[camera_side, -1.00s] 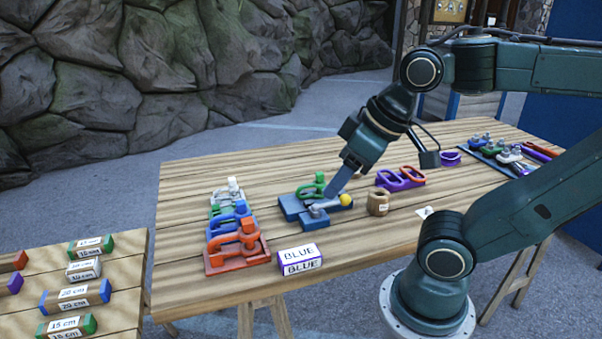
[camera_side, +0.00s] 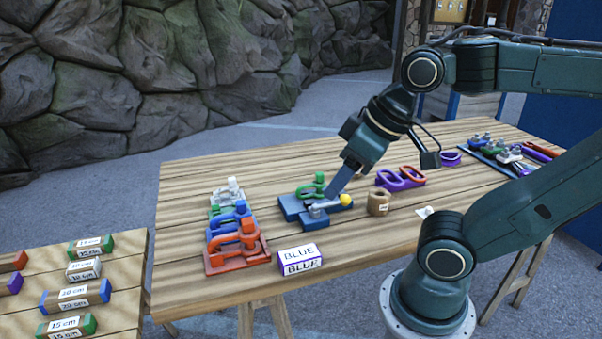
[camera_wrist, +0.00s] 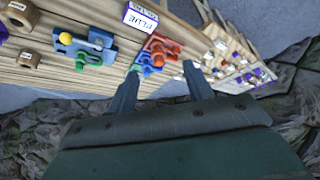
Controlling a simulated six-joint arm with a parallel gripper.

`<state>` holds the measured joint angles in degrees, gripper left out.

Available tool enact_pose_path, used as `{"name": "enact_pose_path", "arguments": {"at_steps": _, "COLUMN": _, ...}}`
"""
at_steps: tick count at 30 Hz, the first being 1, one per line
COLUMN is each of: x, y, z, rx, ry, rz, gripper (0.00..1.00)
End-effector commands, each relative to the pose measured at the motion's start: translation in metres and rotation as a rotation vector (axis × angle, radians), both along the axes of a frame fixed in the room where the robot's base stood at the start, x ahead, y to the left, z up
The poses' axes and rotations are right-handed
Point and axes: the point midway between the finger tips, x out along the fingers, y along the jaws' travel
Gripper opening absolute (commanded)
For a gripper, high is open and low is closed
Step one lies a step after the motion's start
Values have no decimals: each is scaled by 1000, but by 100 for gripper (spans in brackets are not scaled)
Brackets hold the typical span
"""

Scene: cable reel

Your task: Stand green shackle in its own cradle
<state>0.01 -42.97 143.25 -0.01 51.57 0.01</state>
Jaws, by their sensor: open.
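The green shackle (camera_side: 311,187) stands in a blue fixture (camera_side: 290,206) with a grey lever and a yellow ball knob (camera_side: 346,200). In the wrist view the green shackle (camera_wrist: 82,57) shows small in the blue fixture (camera_wrist: 105,53), left of my fingers. A row of coloured cradles lies to the left in the side view, with a red shackle (camera_side: 240,240) at the front, then blue, green and white pieces. The green cradle (camera_side: 215,212) is partly hidden behind the blue piece. My gripper (camera_wrist: 160,68) is open and empty; its fingers overlap the fixture in the side view.
A BLUE label block (camera_side: 300,260) stands at the table's front edge. A wooden ring (camera_side: 378,203), a purple stand (camera_side: 400,180) and a tray of several shackles (camera_side: 490,150) lie right. A second table (camera_side: 120,275) with labelled blocks stands left.

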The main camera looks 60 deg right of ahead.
Motion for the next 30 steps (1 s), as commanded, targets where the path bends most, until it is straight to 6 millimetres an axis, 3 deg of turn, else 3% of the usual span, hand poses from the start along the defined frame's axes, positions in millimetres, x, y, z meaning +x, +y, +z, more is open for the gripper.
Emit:
{"name": "enact_pose_path", "arguments": {"at_steps": 4, "x": 0, "y": 0, "z": 0, "rx": 0, "ry": 0, "rz": 0, "gripper": 52}}
{"name": "enact_pose_path", "arguments": {"at_steps": 8, "x": 1, "y": 0, "z": 0, "rx": 2, "ry": 1, "rz": -6, "gripper": 28}}
{"name": "enact_pose_path", "arguments": {"at_steps": 9, "x": 2, "y": -1, "z": 1, "rx": 4, "ry": 3, "rz": -12, "gripper": 27}}
{"name": "enact_pose_path", "arguments": {"at_steps": 17, "x": 20, "y": -10, "z": 5, "rx": 60, "ry": 39, "rz": -167, "gripper": 27}}
{"name": "enact_pose_path", "arguments": {"at_steps": 30, "x": 87, "y": -59, "z": 5, "rx": 250, "ry": 143, "rz": -755, "gripper": 27}}
